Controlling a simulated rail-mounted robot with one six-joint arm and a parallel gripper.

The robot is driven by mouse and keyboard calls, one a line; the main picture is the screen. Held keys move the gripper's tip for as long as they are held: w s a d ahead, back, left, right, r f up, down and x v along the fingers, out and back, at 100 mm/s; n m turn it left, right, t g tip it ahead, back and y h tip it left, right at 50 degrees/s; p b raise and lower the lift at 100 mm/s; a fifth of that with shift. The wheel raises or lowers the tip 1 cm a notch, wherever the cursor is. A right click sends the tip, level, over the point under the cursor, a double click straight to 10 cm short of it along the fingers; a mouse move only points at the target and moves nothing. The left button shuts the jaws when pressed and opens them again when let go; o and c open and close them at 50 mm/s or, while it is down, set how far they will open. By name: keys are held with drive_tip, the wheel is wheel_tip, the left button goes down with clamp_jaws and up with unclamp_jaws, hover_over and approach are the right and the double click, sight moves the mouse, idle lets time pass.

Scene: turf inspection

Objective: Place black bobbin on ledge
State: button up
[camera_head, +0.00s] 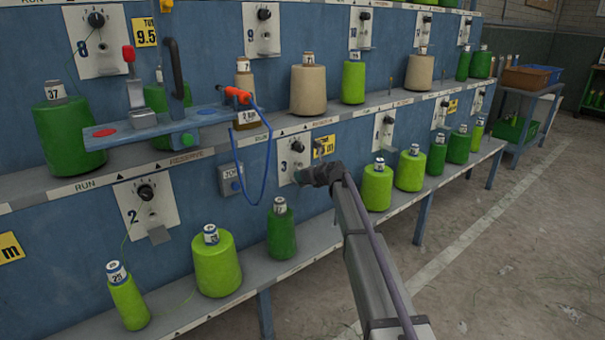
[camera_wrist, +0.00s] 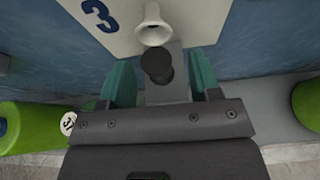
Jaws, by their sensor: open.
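The black bobbin (camera_wrist: 157,66) shows in the wrist view as a short dark cylinder on a grey bracket (camera_wrist: 176,92). It stands below a white cone guide (camera_wrist: 153,26) on the white plate (camera_wrist: 115,22) marked 3. My gripper (camera_wrist: 160,76) is open, with one teal finger on each side of the bobbin. In the head view my gripper (camera_head: 312,174) is at plate 3, and I cannot make out the bobbin there. The grey lower ledge (camera_head: 256,264) runs below the blue panel and carries green spools.
A dark green spool (camera_head: 281,232) stands left of my arm and a bright green one (camera_head: 377,187) right of it. A blue cord (camera_head: 268,185) hangs left of plate 3. A blue bar (camera_head: 155,126) juts out at the upper left. Bare ledge shows between spools.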

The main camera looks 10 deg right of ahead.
drive_tip(key=p+v, duration=0.3)
drive_tip(key=v, duration=0.7)
drive_tip(key=shift+s, duration=0.2)
drive_tip(key=s+a+f+n+g+h, duration=0.1)
drive_tip(key=s+a+f+n+g, duration=0.15)
drive_tip(key=s+n, duration=0.4)
drive_tip(key=s+a+f+n+g, duration=0.1)
drive_tip(key=s+f+n+g, duration=0.2)
drive_tip(key=s, duration=0.7)
drive_tip(key=s+d+f+n+g+h, duration=0.1)
drive_tip(key=s+n+g+h, duration=0.1)
drive_tip(key=s+n, duration=0.4)
drive_tip(key=s+d+f+n+g+h, duration=0.1)
drive_tip(key=s+f+n+g+h, duration=0.1)
drive_tip(key=s+n, duration=0.5)
drive_tip(key=s+d+f+n+g+h, duration=0.1)
drive_tip(key=s+n, duration=0.6)
drive_tip(key=s, duration=0.8)
drive_tip(key=shift+s+d+f+g+h, duration=0.3)
drive_tip(key=shift+s+f+g+h, duration=0.1)
drive_tip(key=shift+f+g+h, duration=0.15)
drive_tip(key=shift+r, duration=0.15)
